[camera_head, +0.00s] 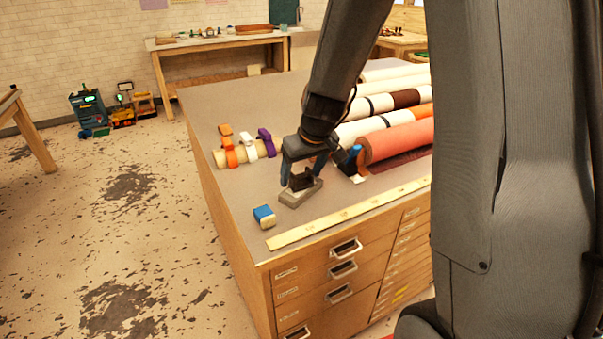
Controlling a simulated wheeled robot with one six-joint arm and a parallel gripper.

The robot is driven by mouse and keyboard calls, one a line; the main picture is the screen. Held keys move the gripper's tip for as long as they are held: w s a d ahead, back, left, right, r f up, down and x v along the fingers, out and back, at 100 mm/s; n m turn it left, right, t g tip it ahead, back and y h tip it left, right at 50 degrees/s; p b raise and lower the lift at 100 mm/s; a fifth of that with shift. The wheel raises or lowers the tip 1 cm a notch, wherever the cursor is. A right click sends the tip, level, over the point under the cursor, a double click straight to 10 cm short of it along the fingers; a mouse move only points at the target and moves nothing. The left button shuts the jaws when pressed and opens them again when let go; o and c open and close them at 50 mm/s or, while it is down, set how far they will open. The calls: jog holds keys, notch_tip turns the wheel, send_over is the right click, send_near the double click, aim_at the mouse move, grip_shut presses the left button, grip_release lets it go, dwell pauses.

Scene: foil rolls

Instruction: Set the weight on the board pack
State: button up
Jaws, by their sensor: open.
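A weight (294,197), a flat grey block with a dark upright handle, sits on the grey top of the drawer cabinet near its front left. My gripper (302,172) points down just above it, its open fingers on either side of the handle. I cannot tell whether the fingers touch the handle. I cannot make out a board pack for certain; my arm hides part of the cabinet top.
A small blue and cream block (264,216) lies left of the weight. A yellow ruler strip (340,217) runs along the front edge. Rolls, including a coral roll (395,143), lie at the right. A tan tube (243,154) with coloured clips lies behind left.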

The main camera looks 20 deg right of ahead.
jog(key=a+b+v, duration=0.1)
jog(key=b+v, duration=0.1)
jog(key=v, duration=1)
jog(key=s+f+m+g, duration=0.2)
jog(key=s+f+g, duration=0.1)
jog(key=s+f, duration=0.8)
jog(key=s, duration=0.4)
jog(key=shift+s+a+f+h, duration=0.25)
jog(key=shift+s+f+h, duration=0.05)
jog(key=shift+f+h, duration=0.1)
jog(key=shift+f, duration=0.1)
